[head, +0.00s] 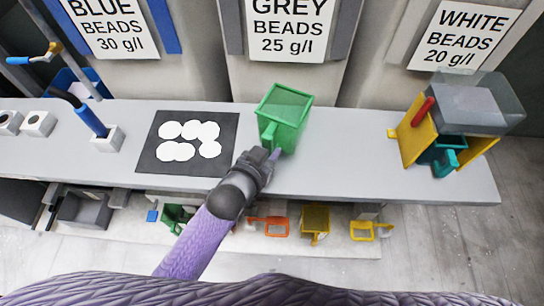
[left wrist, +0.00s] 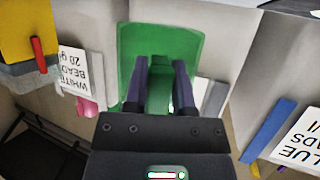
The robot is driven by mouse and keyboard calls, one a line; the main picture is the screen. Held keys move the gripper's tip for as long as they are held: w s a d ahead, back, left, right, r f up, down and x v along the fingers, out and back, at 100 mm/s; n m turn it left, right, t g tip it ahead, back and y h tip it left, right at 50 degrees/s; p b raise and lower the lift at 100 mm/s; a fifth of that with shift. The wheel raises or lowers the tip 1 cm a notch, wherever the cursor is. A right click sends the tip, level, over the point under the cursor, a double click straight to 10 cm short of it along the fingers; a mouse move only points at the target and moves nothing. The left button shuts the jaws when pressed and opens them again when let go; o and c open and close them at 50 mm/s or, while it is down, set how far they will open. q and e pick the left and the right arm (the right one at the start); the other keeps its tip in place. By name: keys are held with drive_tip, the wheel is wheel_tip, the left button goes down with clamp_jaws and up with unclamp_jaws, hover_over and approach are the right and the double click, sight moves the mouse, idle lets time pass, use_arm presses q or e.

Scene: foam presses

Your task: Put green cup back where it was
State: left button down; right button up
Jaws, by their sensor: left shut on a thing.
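The green cup (head: 284,112) is in front of the grey beads bin, over the middle of the grey bench. Its handle points toward me. My left gripper (head: 266,160) is shut on that handle. In the left wrist view the green cup (left wrist: 190,40) fills the upper middle, and its handle sits between the two dark fingers of the left gripper (left wrist: 160,85). I cannot tell whether the cup touches the bench or hangs just above it. My right gripper is not in view.
The bench (head: 350,150) holds a black mat (head: 150,165) with white discs, white blocks (head: 38,124) at left, and a yellow press (head: 412,135) with a teal cup (head: 445,155) at right. Below, a shelf (head: 345,245) holds orange (head: 268,222), yellow (head: 315,220) and green items.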

use_arm(q)
wheel_tip(320, 180, down, 4)
drive_tip(key=shift+f+b, duration=0.25)
drive_tip(key=shift+b, duration=0.55)
drive_tip(key=shift+f, duration=0.15)
drive_tip(key=shift+c, duration=2.2)
unclamp_jaws()
